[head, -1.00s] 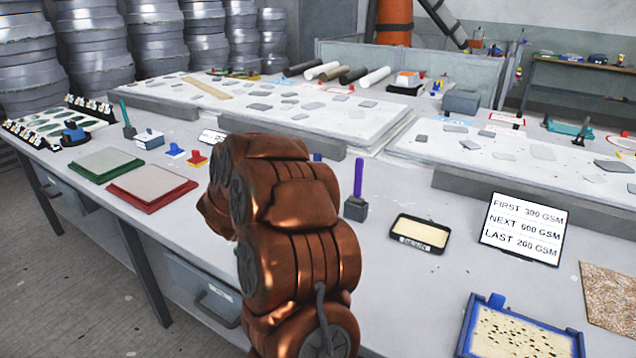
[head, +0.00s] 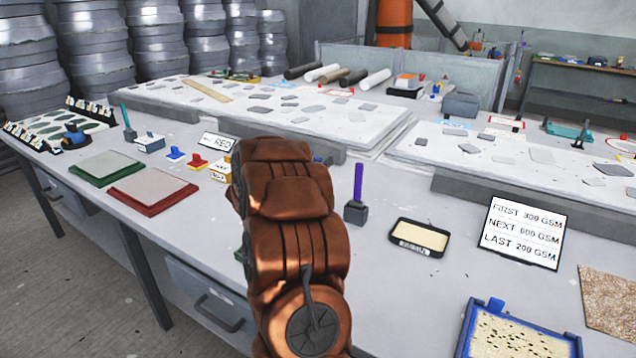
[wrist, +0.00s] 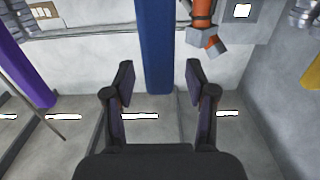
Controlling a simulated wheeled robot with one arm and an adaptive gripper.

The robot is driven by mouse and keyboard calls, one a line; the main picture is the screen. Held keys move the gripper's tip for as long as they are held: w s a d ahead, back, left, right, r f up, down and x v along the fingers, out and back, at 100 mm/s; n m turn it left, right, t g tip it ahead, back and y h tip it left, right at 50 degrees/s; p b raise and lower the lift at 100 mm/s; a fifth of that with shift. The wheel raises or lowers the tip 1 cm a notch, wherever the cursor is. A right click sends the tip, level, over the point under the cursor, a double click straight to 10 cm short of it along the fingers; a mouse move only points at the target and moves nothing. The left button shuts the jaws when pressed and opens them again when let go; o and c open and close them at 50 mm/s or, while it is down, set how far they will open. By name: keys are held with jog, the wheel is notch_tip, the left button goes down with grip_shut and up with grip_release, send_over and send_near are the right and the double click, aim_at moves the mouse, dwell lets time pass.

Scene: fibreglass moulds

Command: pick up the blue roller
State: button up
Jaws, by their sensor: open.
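A blue upright bar (wrist: 156,45), which looks like the handle of the blue roller, stands in the middle of the wrist view. Its end lies between the two fingertips in the picture; I cannot tell whether it is between the fingers or beyond them. My gripper (wrist: 158,80) is open with nothing clasped. In the head view my arm hides the gripper and most of the blue roller; a small dark blue bit (head: 318,159) shows at the arm's right edge.
A purple handle (head: 358,183) stands in a grey block right of my arm; a purple bar (wrist: 22,62) is left in the wrist view. A black-rimmed tray (head: 420,237) and a text sign (head: 522,232) lie further right. Green (head: 104,167) and red (head: 152,190) boards lie left.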

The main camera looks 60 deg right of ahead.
jog(key=shift+c, duration=0.3)
grip_shut()
jog(key=shift+r, duration=0.1)
